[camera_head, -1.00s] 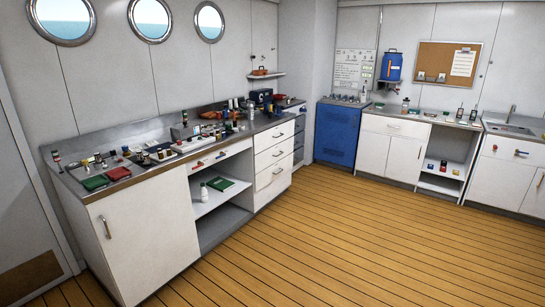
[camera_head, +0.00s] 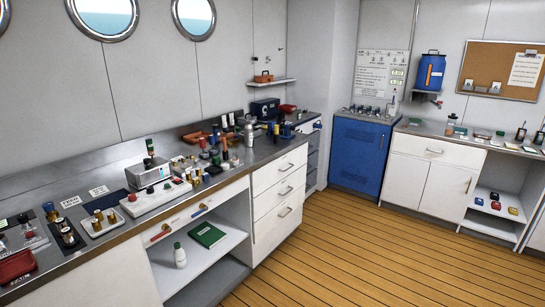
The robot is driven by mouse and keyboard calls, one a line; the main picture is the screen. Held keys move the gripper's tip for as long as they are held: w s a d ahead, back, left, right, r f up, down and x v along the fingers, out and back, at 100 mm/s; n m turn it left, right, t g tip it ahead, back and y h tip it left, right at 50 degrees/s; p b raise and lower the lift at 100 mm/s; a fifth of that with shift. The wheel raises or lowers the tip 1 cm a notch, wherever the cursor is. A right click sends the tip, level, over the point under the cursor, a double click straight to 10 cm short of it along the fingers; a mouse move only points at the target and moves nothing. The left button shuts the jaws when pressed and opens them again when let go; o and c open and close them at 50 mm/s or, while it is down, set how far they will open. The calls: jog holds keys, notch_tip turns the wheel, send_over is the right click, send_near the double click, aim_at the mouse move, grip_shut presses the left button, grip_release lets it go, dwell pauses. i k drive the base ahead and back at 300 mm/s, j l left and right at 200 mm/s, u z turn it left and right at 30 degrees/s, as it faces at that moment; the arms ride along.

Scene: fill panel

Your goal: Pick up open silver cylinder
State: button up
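My gripper is not in this view. A silver-grey upright cylinder (camera_head: 249,134) stands on the steel counter (camera_head: 262,151), toward its far end, among several small bottles and cylinders. A lighter cylinder stands close behind it, partly overlapped by other items. I cannot tell at this size whether the top of the silver cylinder is open. Several small brass and dark cylinders (camera_head: 99,216) stand in a white tray nearer on the same counter.
A white panel box (camera_head: 155,197) and a grey instrument (camera_head: 147,172) stand mid-counter. Below is an open shelf with a green book (camera_head: 207,235) and a white bottle (camera_head: 180,256). A blue cabinet (camera_head: 358,153) stands at the back. The wooden floor (camera_head: 350,245) in front is clear.

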aim_at(249, 128)
jog(key=i, duration=1.1)
jog(key=i+l+u, duration=0.15)
jog(key=i, duration=0.95)
